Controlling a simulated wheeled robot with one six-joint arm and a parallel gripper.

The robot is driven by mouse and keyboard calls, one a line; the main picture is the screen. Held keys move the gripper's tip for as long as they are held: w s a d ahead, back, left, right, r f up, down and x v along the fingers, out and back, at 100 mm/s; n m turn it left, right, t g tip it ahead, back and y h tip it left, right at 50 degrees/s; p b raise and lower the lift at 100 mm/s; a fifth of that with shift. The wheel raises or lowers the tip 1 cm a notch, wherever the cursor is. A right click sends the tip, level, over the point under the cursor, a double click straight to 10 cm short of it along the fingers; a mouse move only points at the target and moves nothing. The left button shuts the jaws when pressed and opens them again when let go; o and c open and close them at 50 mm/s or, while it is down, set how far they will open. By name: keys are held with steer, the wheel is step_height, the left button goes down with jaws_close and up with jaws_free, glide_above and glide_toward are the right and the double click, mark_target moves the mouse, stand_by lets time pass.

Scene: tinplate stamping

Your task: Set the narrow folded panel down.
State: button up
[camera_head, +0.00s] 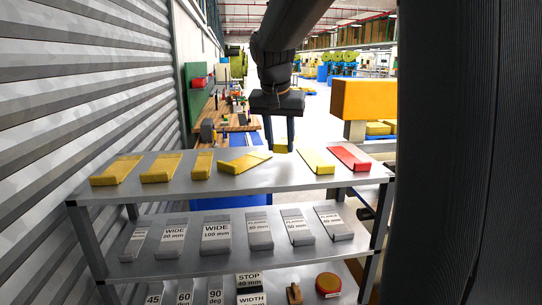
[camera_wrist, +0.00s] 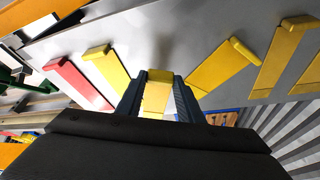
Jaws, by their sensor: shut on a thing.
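My gripper (camera_head: 281,140) points down near the far edge of the top shelf (camera_head: 225,187). It is shut on a yellow folded panel, which also shows between the fingers in the wrist view (camera_wrist: 157,97). In the head view only a small end of the held panel (camera_head: 281,147) shows below the fingers. It is in line with a gap between a tilted yellow panel (camera_head: 245,161) and another yellow panel (camera_head: 317,161). I cannot tell how high it is above the shelf.
Yellow panels (camera_head: 120,170) (camera_head: 160,168) (camera_head: 202,165) lie at the left of the top shelf, and a red panel (camera_head: 350,157) at the right. Lower shelves hold labelled grey blocks (camera_head: 215,237). A corrugated wall (camera_head: 70,90) stands close on the left. The shelf front is bare.

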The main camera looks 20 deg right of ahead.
steer(key=shift+f+p, duration=0.7)
steer(key=shift+f, duration=1.9)
steer(key=shift+f, duration=0.15)
steer(key=o, duration=1.1)
steer(key=shift+a+r, duration=0.1)
steer(key=shift+r, duration=0.45)
steer(key=b+v, duration=0.3)
steer(key=v, duration=0.8)
steer(key=shift+s, duration=0.2)
